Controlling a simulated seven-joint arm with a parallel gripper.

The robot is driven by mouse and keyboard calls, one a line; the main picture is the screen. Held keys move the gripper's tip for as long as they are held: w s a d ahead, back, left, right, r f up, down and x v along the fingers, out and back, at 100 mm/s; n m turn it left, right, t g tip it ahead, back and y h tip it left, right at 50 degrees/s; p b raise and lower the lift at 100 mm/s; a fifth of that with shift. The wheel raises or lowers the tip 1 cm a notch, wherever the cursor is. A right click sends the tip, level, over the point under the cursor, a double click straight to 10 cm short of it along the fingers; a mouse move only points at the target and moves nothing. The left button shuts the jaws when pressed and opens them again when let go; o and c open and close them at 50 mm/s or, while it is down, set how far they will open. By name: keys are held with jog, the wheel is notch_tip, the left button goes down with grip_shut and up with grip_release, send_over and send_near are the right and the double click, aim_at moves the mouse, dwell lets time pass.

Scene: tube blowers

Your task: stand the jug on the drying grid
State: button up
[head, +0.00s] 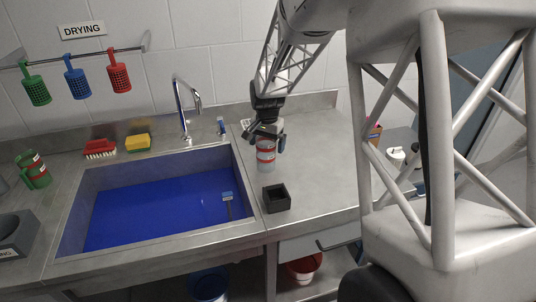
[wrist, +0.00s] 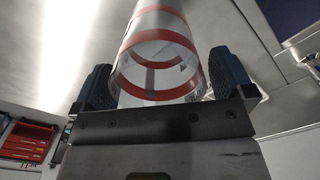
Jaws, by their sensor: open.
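A clear cylindrical vessel with red bands, which may be the jug (head: 265,158), stands upright on the steel counter right of the sink. No handle shows on it. My gripper (head: 266,134) is at its upper part. In the wrist view the vessel (wrist: 158,70) lies between the two dark finger pads of my open gripper (wrist: 155,88), with a gap visible at the left pad. A green handled vessel (head: 34,170) stands at the far left. I cannot make out a drying grid; a DRYING sign (head: 82,29) hangs over a wall rail.
A sink (head: 165,158) with a blue bottom and a tall tap (head: 186,108) is left of my gripper. A small black open box (head: 276,198) stands in front of the vessel. A grey labelled holder (head: 14,235) is at the left edge. Counter behind the box is mostly clear.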

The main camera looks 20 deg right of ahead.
jog(key=c, duration=1.1)
notch_tip(320, 180, up, 10)
dwell(0.4)
dwell(0.5)
